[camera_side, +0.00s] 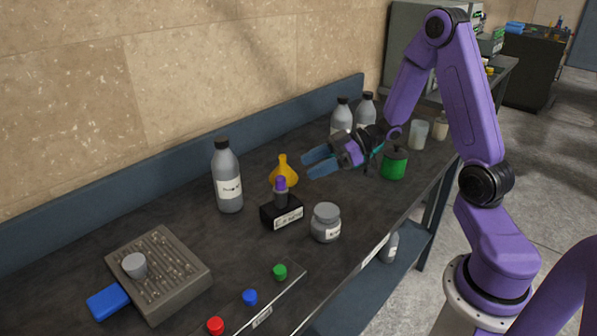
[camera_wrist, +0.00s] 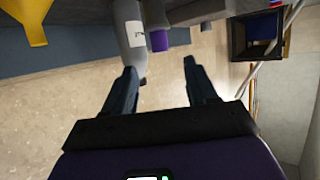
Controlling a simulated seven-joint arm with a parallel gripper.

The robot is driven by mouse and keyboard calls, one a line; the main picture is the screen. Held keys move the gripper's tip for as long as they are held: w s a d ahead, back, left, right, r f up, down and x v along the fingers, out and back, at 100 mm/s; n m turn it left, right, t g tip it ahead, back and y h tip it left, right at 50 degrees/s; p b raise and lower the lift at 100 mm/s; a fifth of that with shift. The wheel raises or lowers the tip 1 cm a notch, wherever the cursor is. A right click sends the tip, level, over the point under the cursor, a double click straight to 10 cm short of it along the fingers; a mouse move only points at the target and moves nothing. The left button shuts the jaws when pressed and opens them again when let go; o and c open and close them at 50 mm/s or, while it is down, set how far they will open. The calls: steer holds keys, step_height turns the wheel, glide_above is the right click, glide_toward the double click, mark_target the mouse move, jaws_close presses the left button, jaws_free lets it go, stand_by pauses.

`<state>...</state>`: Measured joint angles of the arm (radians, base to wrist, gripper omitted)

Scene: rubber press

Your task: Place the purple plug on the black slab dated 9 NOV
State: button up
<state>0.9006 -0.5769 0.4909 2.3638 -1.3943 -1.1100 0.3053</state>
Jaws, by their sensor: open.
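The purple plug (camera_side: 281,184) is a small purple-topped piece with a grey lower part. It stands upright on or in the top of a small black slab (camera_side: 270,214) in the side view; its foot is hard to make out. The slab has a white label on its front, too small to read surely. The purple end also shows in the wrist view (camera_wrist: 159,40), beyond the fingers and between them sideways. My gripper (camera_side: 306,162) is open and empty, its blue fingers pointing left, above and to the right of the plug, apart from it.
A grey bottle (camera_side: 229,180), a yellow funnel (camera_side: 283,174) and a grey jar (camera_side: 325,224) stand close around the slab. A green container (camera_side: 394,164) is under my wrist. A grooved tray (camera_side: 186,270) and a blue block (camera_side: 108,302) lie at the front left.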

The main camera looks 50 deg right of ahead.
steer(key=h, duration=0.5)
glide_toward(281, 179)
steer(key=shift+n, duration=0.3)
steer(key=x, duration=0.4)
steer(key=shift+f, duration=0.1)
steer(key=s+a+g+h, duration=0.1)
steer(key=s+g+h, duration=0.1)
steer(key=s, duration=0.7)
steer(key=s+a+r+g+h, duration=0.1)
steer(key=s+a+g, duration=0.1)
steer(key=s, duration=0.8)
steer(key=s+a+r+n+g+h, duration=0.1)
steer(key=s+g+h, duration=0.1)
steer(key=s, duration=0.7)
steer(key=shift+s+a+r+g+h, duration=0.25)
steer(key=shift+a+g+h, duration=0.1)
steer(key=shift+g, duration=0.55)
steer(key=shift+w, duration=0.1)
